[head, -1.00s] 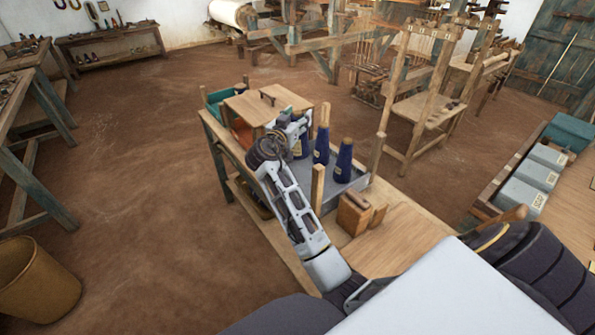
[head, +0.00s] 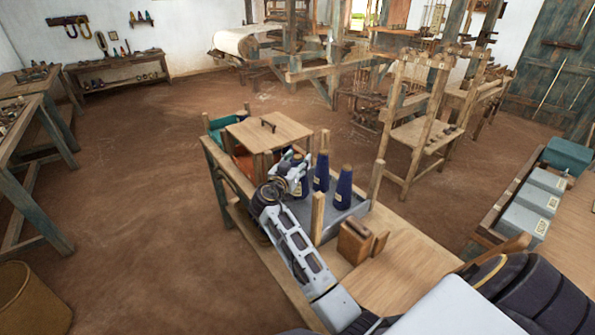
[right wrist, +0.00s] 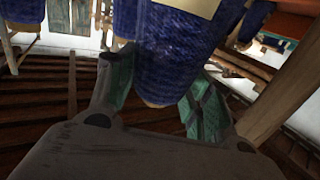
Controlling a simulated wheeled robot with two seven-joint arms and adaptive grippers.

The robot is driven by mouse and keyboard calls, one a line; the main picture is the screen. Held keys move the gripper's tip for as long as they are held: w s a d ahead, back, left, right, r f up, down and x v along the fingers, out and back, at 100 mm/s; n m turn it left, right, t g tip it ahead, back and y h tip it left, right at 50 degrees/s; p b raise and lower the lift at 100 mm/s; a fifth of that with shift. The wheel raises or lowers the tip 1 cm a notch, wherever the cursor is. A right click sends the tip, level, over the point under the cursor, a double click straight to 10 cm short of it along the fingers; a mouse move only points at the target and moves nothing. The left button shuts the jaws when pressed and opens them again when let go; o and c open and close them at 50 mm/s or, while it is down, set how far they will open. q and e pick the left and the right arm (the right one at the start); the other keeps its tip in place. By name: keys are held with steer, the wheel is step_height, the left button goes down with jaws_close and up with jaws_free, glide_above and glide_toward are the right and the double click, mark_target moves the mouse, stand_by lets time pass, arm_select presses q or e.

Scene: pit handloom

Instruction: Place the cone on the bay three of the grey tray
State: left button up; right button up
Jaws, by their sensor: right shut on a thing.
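My right gripper (head: 290,170) is shut on a dark blue yarn cone (head: 299,187) at the left part of the grey tray (head: 331,221). In the right wrist view the cone (right wrist: 178,50) fills the space between the two greenish fingers (right wrist: 160,100). Whether its base touches the tray is hidden by the arm. Two other blue cones with tan tips, a middle one (head: 321,172) and a right one (head: 343,189), stand upright in the tray to the right. The bay markings are not readable. My left gripper is not in view.
Upright wooden posts (head: 318,218) rise by the tray. A small brown wooden block (head: 355,242) stands in front, and the tabletop (head: 400,262) right of it is bare.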

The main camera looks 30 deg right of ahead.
mark_target(302, 190)
step_height(302, 190, down, 4)
steer(key=shift+r, duration=0.15)
steer(key=o, duration=1.2)
steer(key=shift+c, duration=0.2)
steer(key=o, duration=0.3)
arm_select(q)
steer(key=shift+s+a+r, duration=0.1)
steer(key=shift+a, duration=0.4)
